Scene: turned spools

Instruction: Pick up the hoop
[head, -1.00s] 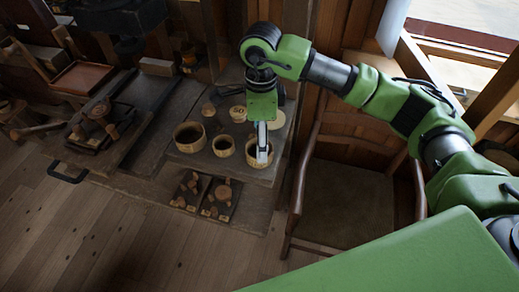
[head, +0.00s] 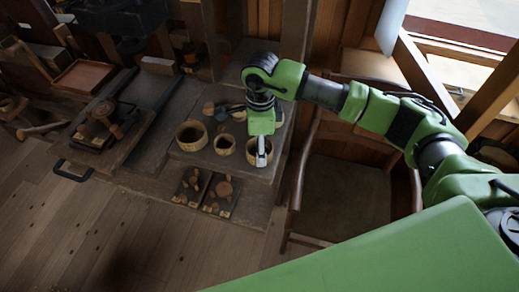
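Three round, hollow, tan wooden pieces stand on the dark low bench (head: 187,161): a wide one at left (head: 191,136), a smaller one in the middle (head: 224,145) and one at right (head: 251,157). Any of them could be the hoop; I cannot tell which is meant. My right gripper (head: 261,160) points down at the right-hand piece, its fingertips at or inside the opening. The fingers overlap in this view, so their gap is hidden. I cannot tell whether they touch the wall. My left gripper is out of view.
Small wooden pieces lie behind the rings. Two dark trays with turned parts (head: 220,192) sit in front of the bench. A wooden armchair (head: 345,200) stands close at right. A reddish tray (head: 82,76) is at far left. The floor in front is clear.

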